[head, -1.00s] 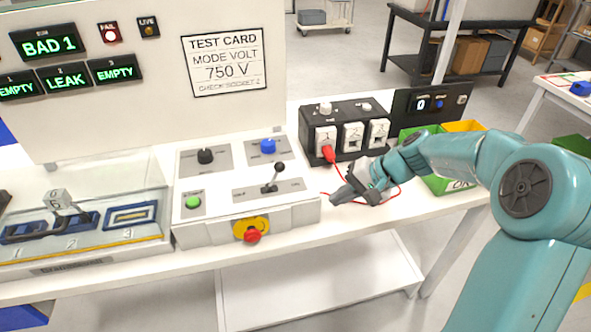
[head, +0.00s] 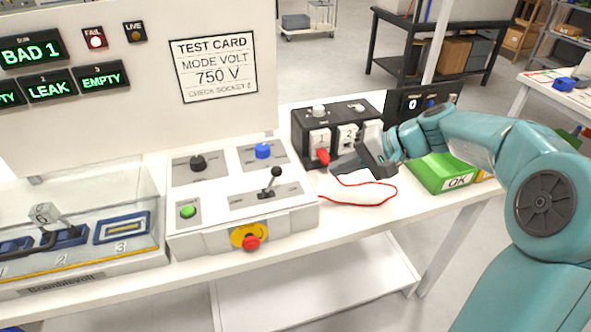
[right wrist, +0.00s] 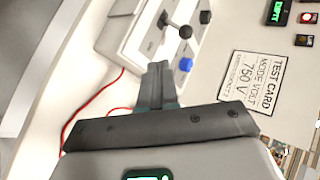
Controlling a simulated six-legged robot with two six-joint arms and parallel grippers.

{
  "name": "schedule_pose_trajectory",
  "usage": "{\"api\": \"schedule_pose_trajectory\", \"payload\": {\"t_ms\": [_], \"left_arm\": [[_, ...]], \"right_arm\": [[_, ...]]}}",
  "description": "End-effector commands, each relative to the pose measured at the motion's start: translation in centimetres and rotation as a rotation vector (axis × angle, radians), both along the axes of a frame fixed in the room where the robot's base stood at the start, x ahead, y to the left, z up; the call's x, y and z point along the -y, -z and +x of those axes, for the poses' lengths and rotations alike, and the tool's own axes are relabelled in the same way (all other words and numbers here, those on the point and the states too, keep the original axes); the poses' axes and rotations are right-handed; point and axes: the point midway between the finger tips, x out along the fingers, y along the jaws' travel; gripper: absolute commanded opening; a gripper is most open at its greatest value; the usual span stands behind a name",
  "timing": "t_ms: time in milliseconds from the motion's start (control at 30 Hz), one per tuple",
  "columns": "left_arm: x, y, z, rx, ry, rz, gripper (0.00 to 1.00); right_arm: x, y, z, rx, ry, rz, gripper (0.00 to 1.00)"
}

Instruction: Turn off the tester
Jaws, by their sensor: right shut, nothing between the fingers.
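The tester's white control box (head: 215,238) stands on the bench with a black knob (head: 198,163), a blue knob (head: 262,151), a green button (head: 187,211), a black-balled lever (head: 272,180) and a red stop button on a yellow plate (head: 250,239). The lever also shows in the right wrist view (right wrist: 178,27). A black socket box (head: 300,140) stands behind right, with a red plug (head: 323,156) at its left socket. My right gripper (head: 340,166) is shut and empty, just right of and below the plug; contact cannot be told. Its fingers show in the right wrist view (right wrist: 157,75). My left gripper is out of view.
The display panel (head: 110,120) reads BAD 1 and LEAK; the FAIL lamp (head: 96,38) is red, the LIVE lamp (head: 135,31) dark. A red lead (head: 365,203) loops on the bench. A green OK bin (head: 440,173) is right. A clear-covered tray (head: 80,262) is left.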

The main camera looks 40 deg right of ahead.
Motion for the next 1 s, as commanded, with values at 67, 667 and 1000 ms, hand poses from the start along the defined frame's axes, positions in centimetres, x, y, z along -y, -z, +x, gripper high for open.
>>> {"api": "schedule_pose_trajectory", "payload": {"t_ms": [67,667,1000], "left_arm": [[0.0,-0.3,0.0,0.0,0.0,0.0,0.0],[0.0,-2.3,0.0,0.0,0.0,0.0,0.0],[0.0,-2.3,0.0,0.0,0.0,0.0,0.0]], "right_arm": [[-1.1,1.1,1.1,-0.004,-0.006,0.004,0.0],[-6.2,3.7,7.7,-0.002,-0.002,0.0,0.0],[-6.3,3.8,7.9,-0.002,0.0,0.0,0.0]]}}
